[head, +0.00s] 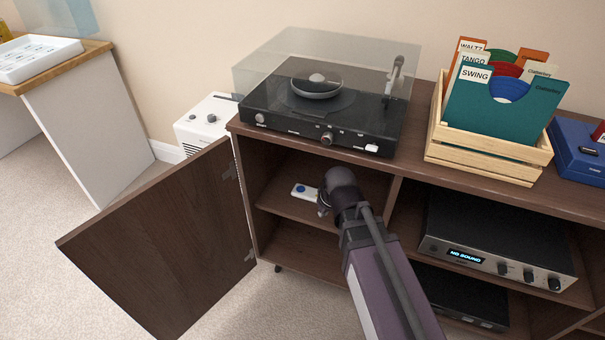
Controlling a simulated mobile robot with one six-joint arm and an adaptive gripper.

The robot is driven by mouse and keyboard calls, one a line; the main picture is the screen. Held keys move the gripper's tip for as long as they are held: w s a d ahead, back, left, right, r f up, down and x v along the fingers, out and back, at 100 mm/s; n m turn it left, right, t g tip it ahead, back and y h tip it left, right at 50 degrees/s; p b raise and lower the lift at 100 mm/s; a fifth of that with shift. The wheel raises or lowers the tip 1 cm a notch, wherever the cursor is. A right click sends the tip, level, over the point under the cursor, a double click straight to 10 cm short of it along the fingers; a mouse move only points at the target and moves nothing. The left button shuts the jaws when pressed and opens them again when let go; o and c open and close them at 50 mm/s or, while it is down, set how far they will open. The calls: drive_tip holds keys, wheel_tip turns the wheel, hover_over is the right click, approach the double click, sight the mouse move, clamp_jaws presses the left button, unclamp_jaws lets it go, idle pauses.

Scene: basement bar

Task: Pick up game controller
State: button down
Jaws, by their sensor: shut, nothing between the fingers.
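A small white object with a blue round spot (303,191) lies on the upper shelf of the open left compartment; it may be the game controller, but its full shape cannot be made out. My gripper (322,210) is just right of it in the picture, inside the front of the compartment. The gripper looks shut and empty. My wrist and arm hide most of the fingers and part of the shelf. Whether the gripper touches the white object cannot be told.
The cabinet door (165,245) stands open at the left. A turntable (325,110) and a wooden record crate (488,155) are on the cabinet top. A divider (391,205) borders the compartment, with a "NO SOUND" amplifier (497,240) to its right.

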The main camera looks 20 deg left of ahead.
drive_tip(key=shift+w, duration=0.15)
drive_tip(key=shift+a, duration=0.1)
idle(0.3)
hover_over(295, 180)
drive_tip(key=s, duration=0.1)
drive_tip(key=shift+s+d, duration=0.1)
drive_tip(key=shift+d, duration=0.3)
drive_tip(key=shift+a+f+b, duration=0.15)
drive_tip(key=shift+f+b, duration=0.5)
wheel_tip(295, 180, down, 4)
drive_tip(key=b, duration=0.3)
drive_tip(key=shift+r+b, duration=0.1)
drive_tip(key=shift+b, duration=0.3)
drive_tip(key=shift+s+d, duration=0.25)
drive_tip(key=shift+d, duration=0.05)
drive_tip(key=shift+s+d, duration=0.1)
